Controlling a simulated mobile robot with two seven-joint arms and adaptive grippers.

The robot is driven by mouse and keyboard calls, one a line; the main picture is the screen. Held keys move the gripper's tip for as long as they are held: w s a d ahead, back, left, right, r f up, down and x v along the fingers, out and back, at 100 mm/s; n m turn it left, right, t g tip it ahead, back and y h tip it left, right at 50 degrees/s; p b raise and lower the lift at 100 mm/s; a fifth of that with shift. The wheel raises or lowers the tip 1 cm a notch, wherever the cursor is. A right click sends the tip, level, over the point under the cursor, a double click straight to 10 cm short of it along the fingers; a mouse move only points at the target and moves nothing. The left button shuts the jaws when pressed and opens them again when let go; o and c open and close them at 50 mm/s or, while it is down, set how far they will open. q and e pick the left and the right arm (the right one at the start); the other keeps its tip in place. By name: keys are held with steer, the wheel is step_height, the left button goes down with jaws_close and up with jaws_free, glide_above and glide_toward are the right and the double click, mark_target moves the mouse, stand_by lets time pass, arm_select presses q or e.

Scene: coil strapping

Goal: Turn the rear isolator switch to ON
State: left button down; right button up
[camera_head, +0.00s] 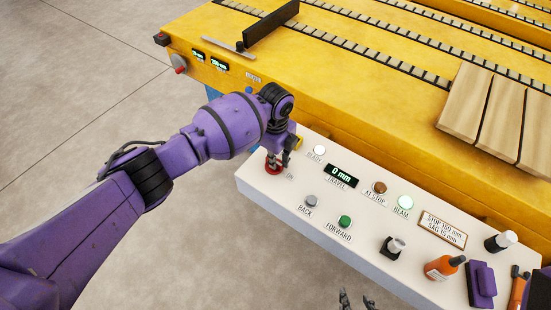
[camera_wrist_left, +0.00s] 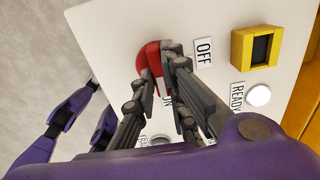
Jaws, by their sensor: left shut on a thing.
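The red isolator switch (camera_head: 272,168) sits at the far left end of the white control panel (camera_head: 262,189). In the left wrist view the red knob (camera_wrist_left: 149,62) is between the fingers of my left gripper (camera_wrist_left: 168,62), which is shut on it. An OFF label (camera_wrist_left: 203,53) lies right of the knob, and a partly covered ON label (camera_wrist_left: 167,100) lies below it. The fingers hide part of the knob, so I cannot tell its exact setting. My right gripper (camera_head: 356,299) shows only its fingertips, apart and empty, at the bottom edge of the head view.
The panel carries a READY lamp (camera_head: 319,150), a 0 mm display (camera_head: 341,176), a grey BACK button (camera_head: 311,201), a green FORWARD button (camera_head: 345,222) and a lit BEAM lamp (camera_head: 405,202).

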arm_select(q)
steer(key=c, duration=1.9)
jaws_free()
steer(key=shift+o, duration=0.5)
arm_select(e)
steer(key=shift+w, duration=0.4)
arm_select(q)
steer(key=shift+r, duration=0.3)
step_height(320, 180, up, 11)
steer(key=shift+r, duration=0.2)
arm_select(e)
steer(key=shift+s, duration=0.2)
